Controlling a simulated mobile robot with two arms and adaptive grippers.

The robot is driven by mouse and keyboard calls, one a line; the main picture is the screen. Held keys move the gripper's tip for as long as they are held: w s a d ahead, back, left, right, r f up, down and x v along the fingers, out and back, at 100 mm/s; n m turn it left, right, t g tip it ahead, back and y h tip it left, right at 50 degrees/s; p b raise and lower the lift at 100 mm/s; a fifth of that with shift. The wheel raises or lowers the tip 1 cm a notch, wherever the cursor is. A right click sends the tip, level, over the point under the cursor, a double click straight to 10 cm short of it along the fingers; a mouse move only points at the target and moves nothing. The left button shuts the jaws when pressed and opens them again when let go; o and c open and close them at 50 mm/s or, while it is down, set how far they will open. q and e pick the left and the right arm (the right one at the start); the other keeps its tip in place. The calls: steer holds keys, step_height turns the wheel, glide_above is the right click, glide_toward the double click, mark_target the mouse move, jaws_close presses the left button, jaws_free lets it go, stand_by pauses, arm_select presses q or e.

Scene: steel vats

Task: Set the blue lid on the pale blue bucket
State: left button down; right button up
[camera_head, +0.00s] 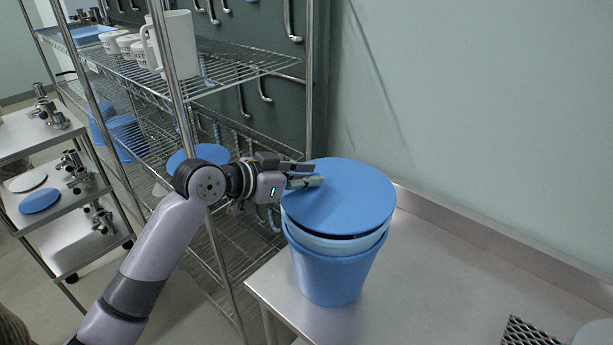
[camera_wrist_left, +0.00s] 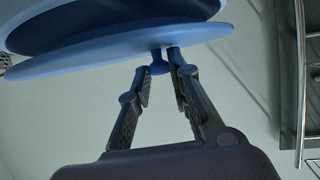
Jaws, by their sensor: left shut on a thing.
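The round blue lid (camera_head: 345,195) lies over the mouth of the pale blue bucket (camera_head: 333,245), slightly tilted, with a dark gap under its front right edge. The pale blue bucket sits inside a darker blue bucket (camera_head: 332,278), so only its upper band shows. My left gripper (camera_head: 318,176) reaches in from the left over the lid, shut on its small knob. In the left wrist view, my left fingers (camera_wrist_left: 158,62) flank the knob, with the lid (camera_wrist_left: 115,50) across the top of the picture. My right gripper is not in view.
The buckets stand on a steel counter (camera_head: 430,270) with a raised back edge against the wall. A wire shelf rack (camera_head: 225,65) with a white pitcher (camera_head: 177,45) stands to the left. A black grate (camera_head: 528,332) lies at the lower right. The counter's middle is clear.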

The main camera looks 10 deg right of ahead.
arm_select(q)
steer(key=shift+f, duration=0.15)
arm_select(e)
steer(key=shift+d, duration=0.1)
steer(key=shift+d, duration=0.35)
arm_select(q)
steer(key=shift+f, duration=0.15)
steer(key=shift+f, duration=0.4)
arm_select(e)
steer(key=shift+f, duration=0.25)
arm_select(q)
steer(key=shift+f, duration=0.2)
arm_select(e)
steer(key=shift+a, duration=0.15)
arm_select(q)
steer(key=c, duration=1.4)
jaws_free()
